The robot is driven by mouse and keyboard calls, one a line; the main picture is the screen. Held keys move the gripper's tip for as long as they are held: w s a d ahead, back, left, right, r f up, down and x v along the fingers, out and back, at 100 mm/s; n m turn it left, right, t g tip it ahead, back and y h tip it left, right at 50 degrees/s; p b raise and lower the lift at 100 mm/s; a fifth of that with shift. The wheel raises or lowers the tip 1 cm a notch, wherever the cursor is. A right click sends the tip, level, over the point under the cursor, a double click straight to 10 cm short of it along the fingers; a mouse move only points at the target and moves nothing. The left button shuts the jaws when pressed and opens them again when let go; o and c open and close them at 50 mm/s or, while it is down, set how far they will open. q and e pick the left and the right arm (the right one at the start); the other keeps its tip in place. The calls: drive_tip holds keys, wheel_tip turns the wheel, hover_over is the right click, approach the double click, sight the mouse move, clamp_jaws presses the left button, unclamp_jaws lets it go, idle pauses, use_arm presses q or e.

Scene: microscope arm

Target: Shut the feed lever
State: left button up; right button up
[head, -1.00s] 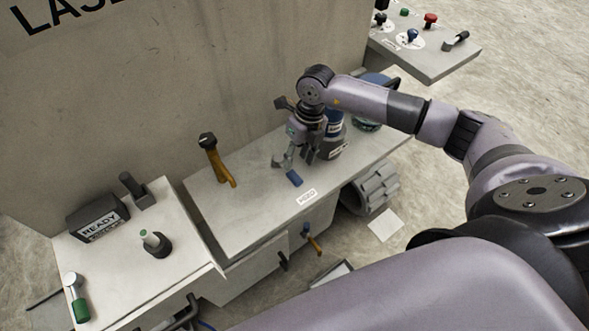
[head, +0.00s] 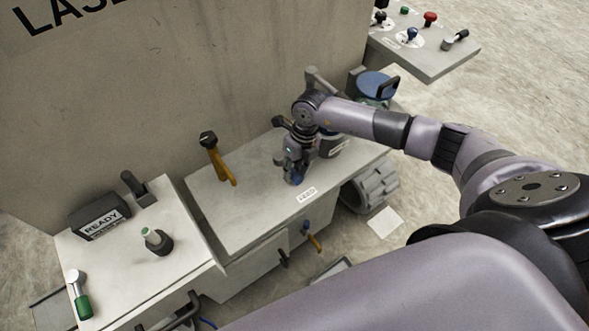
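The feed lever's blue handle (head: 295,181) shows low on the middle worktop, just behind a small white label (head: 306,194) whose lettering is too small to read surely. My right gripper (head: 293,174) points down right at the blue handle and covers most of it. Its fingers seem to be on either side of the handle, but I cannot tell whether they are closed on it. The lever's base and pivot are hidden behind the gripper. My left gripper is not in view.
An orange lever (head: 219,164) with a black knob stands left on the same worktop (head: 250,205). A dark cylinder (head: 330,147) and a blue-topped vessel (head: 374,88) stand to the right.

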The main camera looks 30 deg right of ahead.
clamp_jaws()
idle(0.6)
